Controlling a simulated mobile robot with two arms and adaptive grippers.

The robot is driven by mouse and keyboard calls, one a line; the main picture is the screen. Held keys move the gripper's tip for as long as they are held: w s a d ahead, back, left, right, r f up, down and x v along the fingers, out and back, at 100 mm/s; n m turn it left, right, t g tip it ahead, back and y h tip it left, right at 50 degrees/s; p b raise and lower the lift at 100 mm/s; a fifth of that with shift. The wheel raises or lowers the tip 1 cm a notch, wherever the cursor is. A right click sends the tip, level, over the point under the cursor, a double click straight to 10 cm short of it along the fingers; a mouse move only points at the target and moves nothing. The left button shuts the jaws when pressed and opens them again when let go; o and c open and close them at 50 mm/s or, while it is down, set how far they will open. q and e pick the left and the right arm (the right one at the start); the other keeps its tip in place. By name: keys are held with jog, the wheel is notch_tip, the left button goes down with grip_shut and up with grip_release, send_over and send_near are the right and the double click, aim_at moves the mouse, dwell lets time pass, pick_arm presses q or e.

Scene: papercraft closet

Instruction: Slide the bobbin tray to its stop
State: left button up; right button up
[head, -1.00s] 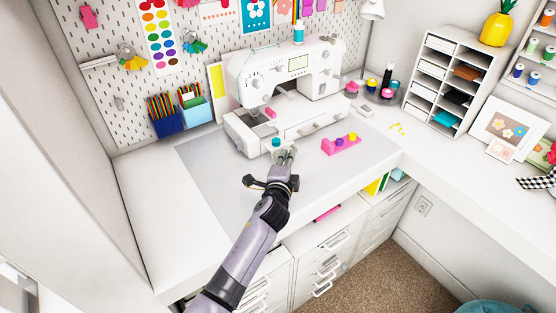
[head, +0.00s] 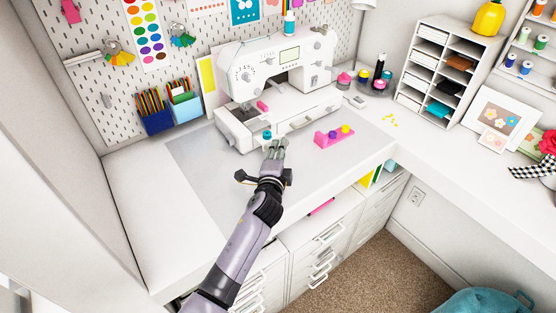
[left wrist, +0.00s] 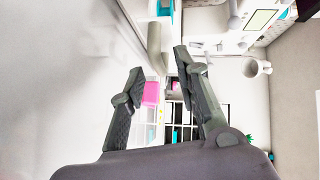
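The white sewing machine (head: 240,76) stands at the back of the desk. A white drawer-like part (head: 300,118) with a small handle is at its base; I cannot tell how far out it is. A teal bobbin (head: 267,134) sits at the front of the base. A pink tray (head: 322,141) with purple and yellow bobbins lies on the desk to the right; a pink block, likely this tray, shows in the left wrist view (left wrist: 151,93). My left gripper (head: 276,145) is just in front of the teal bobbin. Its fingers (left wrist: 160,66) are apart, with nothing clearly held. My right gripper is out of view.
A grey mat (head: 195,165) covers the desk in front of the machine, clear at left. Pencil holders (head: 186,103) stand at left; thread spools (head: 362,78) and a white shelf unit (head: 450,70) stand at right. Drawers (head: 320,245) are below the desk edge.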

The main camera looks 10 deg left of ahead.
pick_arm(q)
jog(key=s, duration=0.4)
jog(key=s+r, duration=0.1)
jog(key=s, duration=0.6)
jog(key=shift+s+a+r, duration=0.1)
jog(key=shift+s+r, duration=0.2)
